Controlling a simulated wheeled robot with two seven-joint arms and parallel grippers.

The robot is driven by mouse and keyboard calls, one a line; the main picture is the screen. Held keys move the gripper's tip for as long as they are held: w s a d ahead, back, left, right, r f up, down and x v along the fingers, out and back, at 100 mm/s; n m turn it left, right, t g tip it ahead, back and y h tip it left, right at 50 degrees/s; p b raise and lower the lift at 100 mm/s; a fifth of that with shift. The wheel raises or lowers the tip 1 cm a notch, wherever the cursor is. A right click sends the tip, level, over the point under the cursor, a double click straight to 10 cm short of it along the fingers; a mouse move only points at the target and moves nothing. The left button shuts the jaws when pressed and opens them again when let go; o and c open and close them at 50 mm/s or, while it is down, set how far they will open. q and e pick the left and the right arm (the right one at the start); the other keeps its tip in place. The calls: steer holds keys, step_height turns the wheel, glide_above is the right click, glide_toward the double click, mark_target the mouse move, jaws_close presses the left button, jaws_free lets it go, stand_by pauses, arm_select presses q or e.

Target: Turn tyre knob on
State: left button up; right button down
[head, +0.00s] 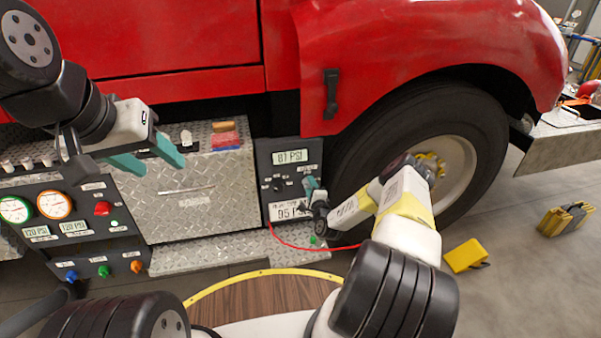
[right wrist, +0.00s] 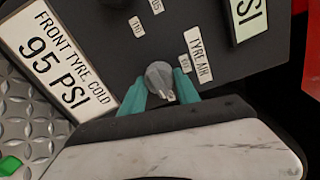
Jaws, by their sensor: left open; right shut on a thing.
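The tyre knob (right wrist: 160,80) is a small grey knob on a dark panel, beside a "TYRE AIR" label (right wrist: 198,50) in the right wrist view. My right gripper (right wrist: 160,95) is at the panel, its teal fingers shut on the knob from both sides. In the head view, the dark panel (head: 262,170) stands left of the front wheel, with a display reading 87 PSI (head: 290,157) and a plate reading 95 PSI. My right gripper (head: 312,188) partly covers this panel's right side. My left gripper (head: 148,158) is open and empty, above the checker-plate box.
A red truck with a large front tyre (head: 350,165) fills the back. A gauge panel (head: 85,215) with coloured knobs is at left. A red hose (head: 290,243) runs along the step. Yellow chocks (head: 465,256) lie on the floor at right.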

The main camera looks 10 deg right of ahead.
steer(key=shift+f+m, duration=0.1)
steer(key=shift+m, duration=0.3)
steer(key=c, duration=0.9)
jaws_free()
steer(key=s, duration=0.7)
steer(key=shift+s+d+r, duration=0.15)
steer(key=shift+s+r, duration=0.15)
steer(key=shift+s, duration=0.1)
